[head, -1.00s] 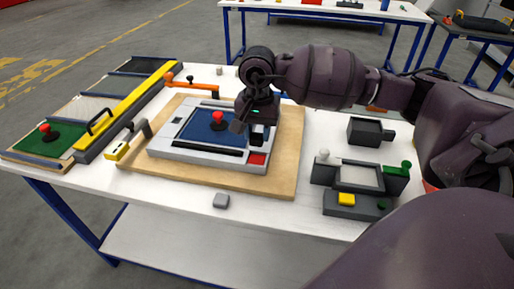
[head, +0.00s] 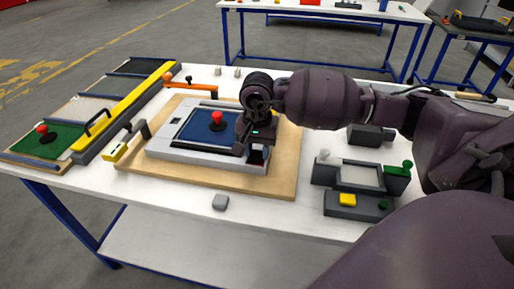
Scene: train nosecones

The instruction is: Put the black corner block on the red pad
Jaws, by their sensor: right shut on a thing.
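The grey-white panel (head: 190,156) with a blue area (head: 197,128) and a red knob (head: 216,118) lies on a wooden board (head: 285,165). My right gripper (head: 257,149) is low over the panel's front right corner, shut on the black corner block (head: 257,157). The block is at the spot where the red pad lies, and the pad is almost fully hidden behind the block and gripper. I cannot tell whether the block touches the pad. My left gripper is not in view.
A grey fixture (head: 352,202) with a yellow button (head: 347,200) and a black box (head: 365,136) stand to the right. The white table front (head: 270,215) is mostly clear.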

